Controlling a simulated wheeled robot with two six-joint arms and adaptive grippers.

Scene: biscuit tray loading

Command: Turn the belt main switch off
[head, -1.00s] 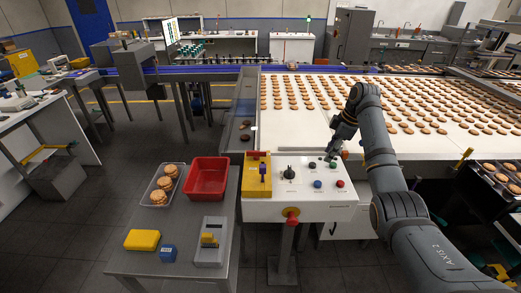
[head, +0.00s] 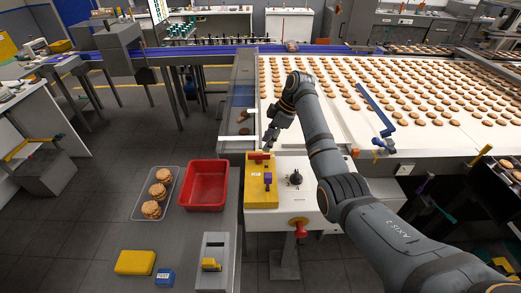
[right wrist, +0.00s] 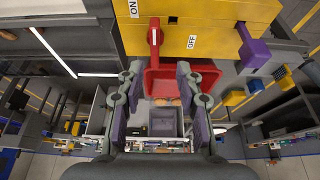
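The yellow switch box (head: 258,193) stands at the left end of the white control panel. Its red lever (head: 258,157) is on the far side of the box, and a purple part sits nearer. In the right wrist view the red lever (right wrist: 154,42) lies between an ON label (right wrist: 133,9) and an OFF label (right wrist: 192,42). My right gripper (head: 270,142) is just beyond the box, near the lever. In the right wrist view its fingers (right wrist: 157,78) are apart, with the lever ahead of the gap and nothing held. My left gripper is out of view.
A black rotary knob (head: 295,177) and a red emergency button (head: 299,223) are on the panel. A red tray (head: 190,205) and a clear tray of biscuits stand left on the grey table. The biscuit-covered belt (head: 345,130) lies behind.

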